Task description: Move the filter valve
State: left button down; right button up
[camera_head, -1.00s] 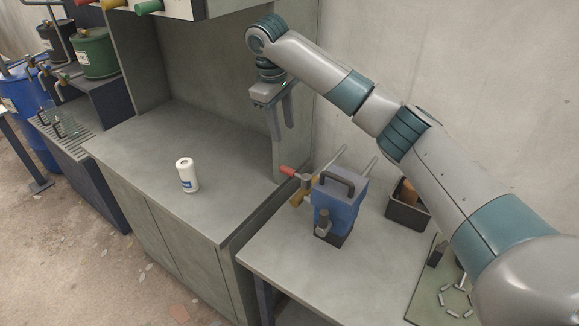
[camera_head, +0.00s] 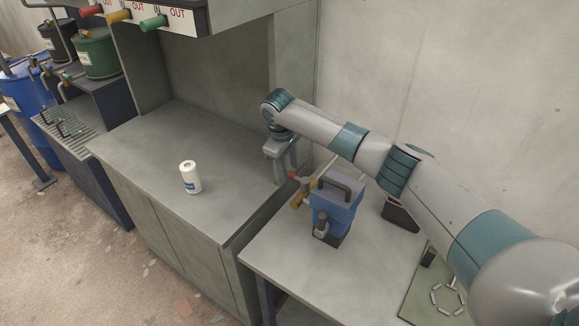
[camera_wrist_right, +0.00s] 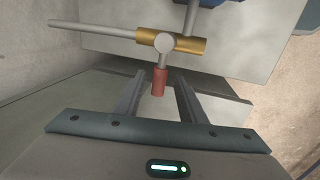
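The filter valve has a brass body (camera_head: 297,198) and a red handle (camera_head: 293,175), beside the blue device (camera_head: 336,208) on the right table. In the right wrist view the brass body (camera_wrist_right: 188,44) lies across the upper middle, with pipes attached, and the red handle (camera_wrist_right: 159,83) points toward me. My right gripper (camera_head: 285,176) is at the handle. In the right wrist view its two fingers (camera_wrist_right: 160,80) are apart, one on each side of the red handle, with visible gaps. Their tips partly hide behind the handle area in the head view. My left gripper is not in view.
A dark bin (camera_head: 400,215) sits behind the blue device, partly covered by my right arm. A green mat with small metal parts (camera_head: 420,302) lies at the right. The table's front left is clear.

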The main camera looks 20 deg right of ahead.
jog(key=shift+d+f, duration=0.15)
jog(key=shift+f, duration=0.6)
grip_shut()
jog(key=shift+w, duration=0.1)
